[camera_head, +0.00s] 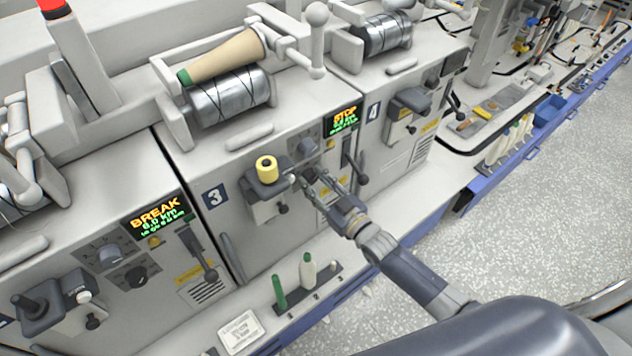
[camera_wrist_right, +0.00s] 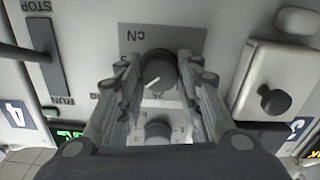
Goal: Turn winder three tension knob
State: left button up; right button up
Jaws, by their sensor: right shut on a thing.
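Winder three (camera_head: 262,130) bears a "3" plate and a display reading STOP. Its tension knob (camera_wrist_right: 158,76), a dark round knob with a white pointer line, sits on a grey "cN" plate in the right wrist view. My right gripper (camera_wrist_right: 159,66) is shut on this knob, one finger on each side. In the head view my right gripper (camera_head: 312,178) reaches the front panel from the lower right, and its fingers mostly hide the knob. My left gripper is not in view.
A yellow bobbin (camera_head: 266,168) sits on the box left of my gripper. A lever (camera_head: 354,165) stands close on the right. Winder two's display (camera_head: 157,214) reads BREAK.

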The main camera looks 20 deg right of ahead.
dwell(0.3)
jog(key=o, duration=1.1)
jog(key=shift+c, duration=0.2)
jog(key=v, duration=1.2)
